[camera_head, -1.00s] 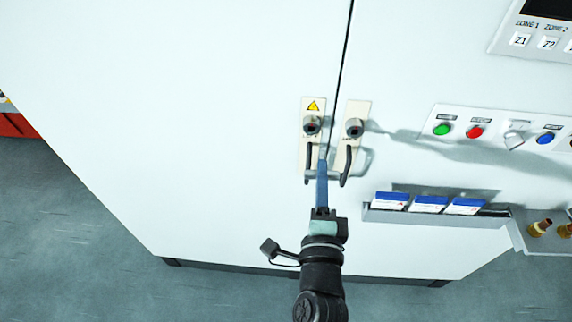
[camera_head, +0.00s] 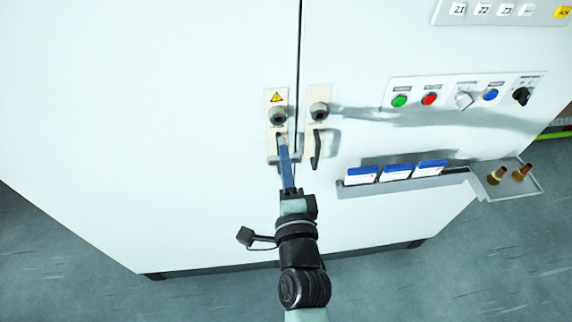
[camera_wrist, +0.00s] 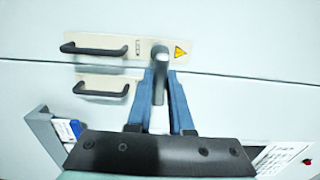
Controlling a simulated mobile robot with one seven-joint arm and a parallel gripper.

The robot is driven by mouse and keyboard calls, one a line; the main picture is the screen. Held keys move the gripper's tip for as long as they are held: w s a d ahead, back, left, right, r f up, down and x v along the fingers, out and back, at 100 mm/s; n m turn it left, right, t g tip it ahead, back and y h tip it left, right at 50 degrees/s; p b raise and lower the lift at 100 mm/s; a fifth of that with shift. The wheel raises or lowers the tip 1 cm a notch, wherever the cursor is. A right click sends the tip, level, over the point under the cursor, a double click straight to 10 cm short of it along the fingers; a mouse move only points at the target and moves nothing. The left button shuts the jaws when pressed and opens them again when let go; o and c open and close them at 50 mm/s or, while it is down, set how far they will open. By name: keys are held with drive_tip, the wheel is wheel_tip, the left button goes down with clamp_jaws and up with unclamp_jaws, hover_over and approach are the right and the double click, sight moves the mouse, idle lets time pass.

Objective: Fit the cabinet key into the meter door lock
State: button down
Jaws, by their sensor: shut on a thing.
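My gripper (camera_head: 285,155) is in front of the cabinet doors, its blue fingers pointing at the left plate's lower part. In the wrist view the fingers (camera_wrist: 161,74) are shut on a grey rounded piece, which I take as the cabinet key (camera_wrist: 159,88). The left lock plate (camera_head: 270,98) has a yellow warning triangle (camera_head: 277,97), a round dark lock (camera_head: 277,115) and a handle below. In the head view the fingertips lie just below this lock. In the wrist view the key overlaps the plate (camera_wrist: 143,47) beside the triangle. Whether it touches the lock cannot be told.
A second plate with a lock (camera_head: 319,112) and handle (camera_head: 317,150) is just right of the door seam. Further right are a button panel (camera_head: 415,84), a ledge with blue-white boxes (camera_head: 395,173) and a small tray (camera_head: 514,187) with brass-coloured pieces (camera_head: 496,175).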

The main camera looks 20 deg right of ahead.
drive_tip(key=shift+p+x, duration=0.4)
drive_tip(key=shift+x, duration=1.6)
drive_tip(key=shift+p+x, duration=0.35)
drive_tip(key=shift+x, duration=1.35)
drive_tip(key=c, duration=0.7)
unclamp_jaws()
drive_tip(key=shift+c, duration=0.2)
drive_tip(key=shift+f, duration=0.1)
drive_tip(key=shift+s, duration=0.25)
drive_tip(key=b, duration=0.4)
approach(281, 139)
drive_tip(key=shift+s+f, duration=0.2)
drive_tip(key=shift+s, duration=0.3)
